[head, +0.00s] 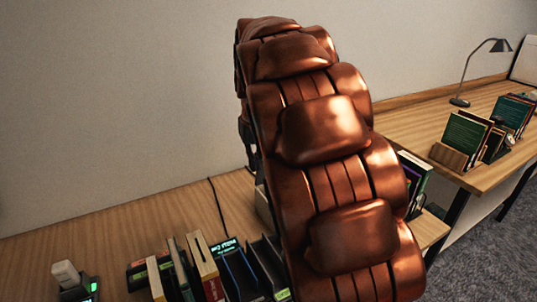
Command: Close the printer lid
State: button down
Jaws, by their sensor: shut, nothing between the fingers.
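I cannot make out a printer or its lid in the head view. A small dark device with a lit green display (226,247) stands among the books on the near desk; I cannot tell what it is. A large brown padded, segmented shape rises close to the camera and hides the desk's middle and right part. I cannot tell what it is. My gripper is not in view.
The wooden desk (120,222) runs along the wall with several upright books (200,265) at its front. A small device with a pale top (66,275) stands at left. A second desk at right holds a lamp (481,67) and books (464,137).

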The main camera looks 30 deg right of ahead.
jog(key=w+d+f+n+t+b, duration=0.1)
jog(key=w+d+n+t+b, duration=0.15)
jog(key=w+d, duration=1.3)
notch_tip(320, 180, down, 10)
jog(key=p, duration=0.3)
jog(key=shift+w+a+r+m+p, duration=0.2)
jog(key=shift+w+a+m+p, duration=0.15)
jog(key=shift+a+m, duration=0.1)
jog(key=shift+s+f+b, duration=0.15)
jog(key=shift+s+b, duration=0.05)
jog(key=shift+b, duration=0.45)
